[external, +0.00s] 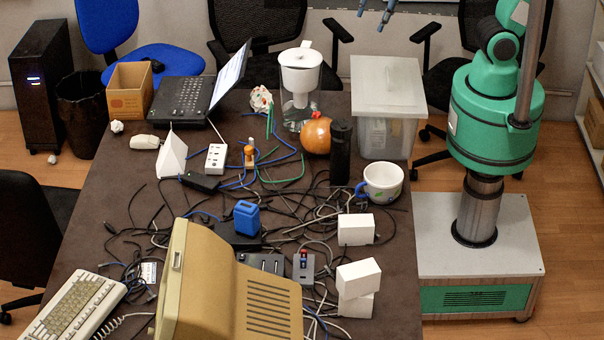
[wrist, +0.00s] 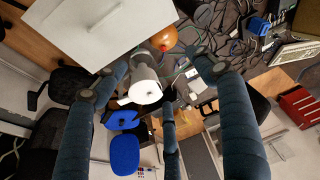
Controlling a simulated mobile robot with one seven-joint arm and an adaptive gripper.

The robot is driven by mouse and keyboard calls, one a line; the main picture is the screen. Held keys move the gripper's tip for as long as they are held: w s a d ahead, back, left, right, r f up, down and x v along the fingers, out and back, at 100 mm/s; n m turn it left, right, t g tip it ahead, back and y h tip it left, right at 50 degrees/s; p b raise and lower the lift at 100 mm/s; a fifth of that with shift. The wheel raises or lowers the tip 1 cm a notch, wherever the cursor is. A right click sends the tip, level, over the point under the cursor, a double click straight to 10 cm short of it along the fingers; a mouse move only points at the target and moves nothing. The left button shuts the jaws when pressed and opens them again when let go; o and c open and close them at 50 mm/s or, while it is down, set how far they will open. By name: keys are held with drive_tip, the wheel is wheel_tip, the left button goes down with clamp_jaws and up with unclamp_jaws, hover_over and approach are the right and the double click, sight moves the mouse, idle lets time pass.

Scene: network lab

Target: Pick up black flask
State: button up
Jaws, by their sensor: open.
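The black flask (external: 340,152) stands upright on the dark table (external: 130,190) in the external view, right of a round orange object (external: 317,134) and behind a white mug with a blue handle (external: 381,182). I cannot make the flask out clearly in the wrist view. My gripper (external: 377,13) shows only as blue fingertips at the top edge of the external view, high and well beyond the flask. In the wrist view its fingers (wrist: 160,75) are spread wide with nothing held between them.
A lidded clear bin (external: 388,100) stands right behind the flask, and a white-lidded pitcher (external: 299,82) stands behind the orange object. Tangled cables (external: 290,205) cover the middle of the table. White boxes (external: 356,229) stand in front of the mug. Chairs surround the table.

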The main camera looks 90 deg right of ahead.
drive_tip(key=w+a+f+n+g, duration=0.2)
drive_tip(key=w+a+f, duration=0.65)
drive_tip(key=f, duration=0.25)
drive_tip(key=n+g, duration=0.2)
approach(341, 147)
drive_tip(key=shift+d+r+h, duration=0.15)
drive_tip(key=shift+d+r, duration=0.25)
drive_tip(key=shift+d, duration=0.2)
drive_tip(key=shift+d+r+h, duration=0.15)
drive_tip(key=shift+d+r, duration=0.25)
drive_tip(key=shift+d, duration=0.25)
drive_tip(key=shift+s+f, duration=0.1)
drive_tip(key=shift+f, duration=0.05)
drive_tip(key=shift+f+b, duration=0.6)
drive_tip(key=shift+f, duration=3.65)
drive_tip(key=shift+f, duration=0.15)
drive_tip(key=shift+s+f+b, duration=0.1)
drive_tip(key=shift+f+b, duration=0.55)
drive_tip(key=shift+f, duration=1.85)
